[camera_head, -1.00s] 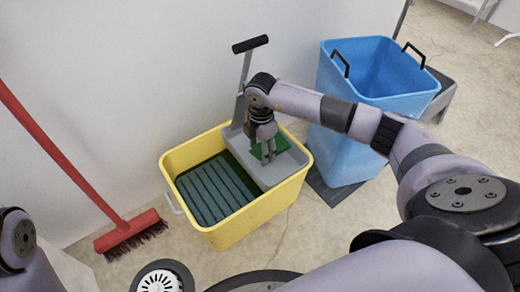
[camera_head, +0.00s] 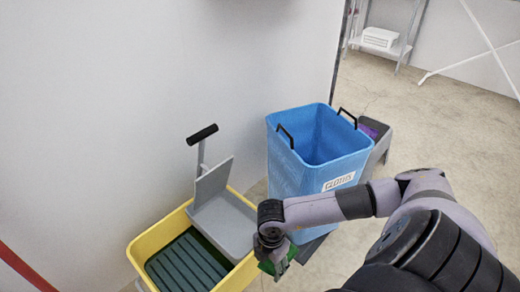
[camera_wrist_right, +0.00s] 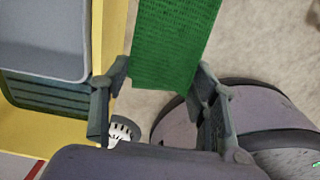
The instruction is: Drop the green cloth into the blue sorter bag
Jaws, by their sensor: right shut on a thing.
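The blue sorter bag (camera_head: 292,172) stands upright with its top open, two black handles and a white label on its front. My right gripper (camera_head: 271,258) is in front of the bag, below its rim and beside the yellow bucket. It is shut on the green cloth (camera_head: 266,268), mostly hidden behind the gripper in the head view. In the right wrist view the cloth (camera_wrist_right: 172,42) hangs between the two fingers of the right gripper (camera_wrist_right: 160,82), clear of the bucket's side. My left gripper is out of view.
The yellow bucket (camera_head: 150,240) with a grey wringer (camera_head: 225,225) and its upright lever stands left of the bag. A grey bin (camera_head: 380,145) with something purple stands behind the bag at right. A red handle (camera_head: 18,265) crosses the lower left corner.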

